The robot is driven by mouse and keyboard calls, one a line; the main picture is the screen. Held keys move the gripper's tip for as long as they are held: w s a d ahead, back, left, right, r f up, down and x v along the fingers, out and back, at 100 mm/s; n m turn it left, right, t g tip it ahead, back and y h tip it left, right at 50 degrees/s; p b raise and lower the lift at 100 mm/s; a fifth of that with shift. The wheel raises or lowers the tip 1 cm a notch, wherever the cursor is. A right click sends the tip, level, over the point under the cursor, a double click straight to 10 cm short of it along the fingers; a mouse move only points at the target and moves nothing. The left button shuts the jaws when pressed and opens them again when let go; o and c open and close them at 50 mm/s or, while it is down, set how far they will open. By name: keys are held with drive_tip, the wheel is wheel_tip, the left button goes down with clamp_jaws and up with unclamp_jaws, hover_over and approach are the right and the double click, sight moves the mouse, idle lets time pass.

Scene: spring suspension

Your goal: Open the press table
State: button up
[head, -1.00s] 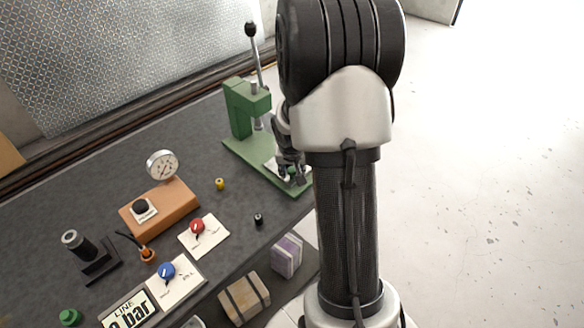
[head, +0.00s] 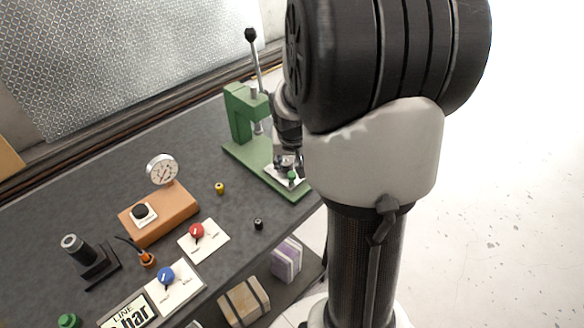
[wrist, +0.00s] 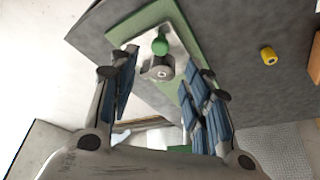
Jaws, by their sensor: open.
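The green press (head: 241,110) stands at the far end of the bench, with an upright lever (head: 257,68) topped by a black knob. On its green base sits a pale metal plate (head: 283,181) with a small green knob (head: 291,175). In the wrist view the green knob (wrist: 160,46) and a round-fronted metal block (wrist: 158,70) show between my fingers. My gripper (wrist: 160,62) is open and empty, its blue-padded fingers on either side of the block with gaps visible. Whether it is level with the block I cannot tell. In the head view my arm partly hides the gripper (head: 289,150).
A dial gauge (head: 162,169) on an orange-brown block, red and blue selector knobs (head: 167,271), and a small yellow part (head: 219,188) stand on the dark bench (head: 110,165). A small black part (head: 258,224) lies near its front edge. Boxes sit on a lower shelf.

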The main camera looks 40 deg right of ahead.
drive_tip(key=shift+v, duration=1.55)
